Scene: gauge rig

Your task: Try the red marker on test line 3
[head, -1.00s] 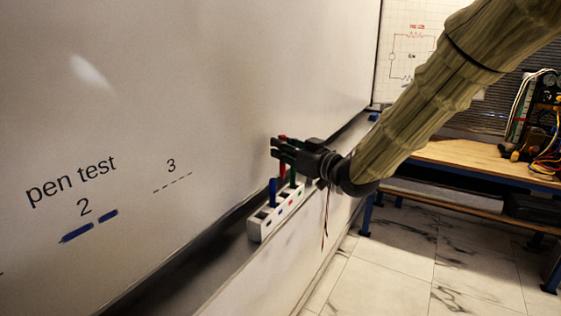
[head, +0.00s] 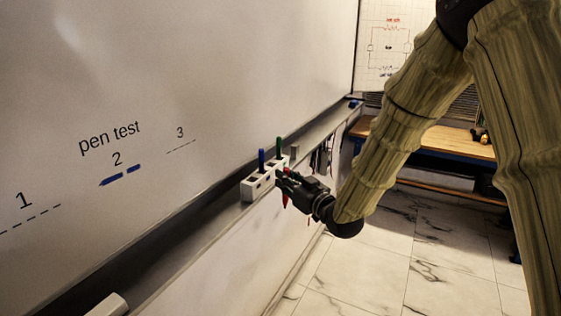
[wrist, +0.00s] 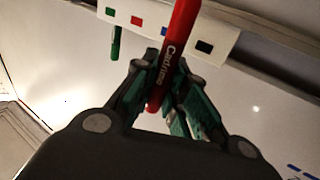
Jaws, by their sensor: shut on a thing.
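My gripper (head: 280,181) is shut on the red marker (head: 285,200), in front of the marker holder and off the board. In the wrist view the red marker (wrist: 181,32) stands between the fingers (wrist: 160,98), lettering on its barrel. In the head view its lower end points down below the fingers. Test line 3 (head: 181,146) is a short row of black dashes under the figure 3 on the whiteboard (head: 220,60), left of my gripper. No red shows on it.
The white holder (head: 256,188) on the ledge (head: 215,206) holds a blue marker (head: 261,160) and a green marker (head: 279,147). Line 2 (head: 120,176) carries blue strokes; line 1 (head: 30,218) has bare dashes. A workbench (head: 440,144) stands at the back right.

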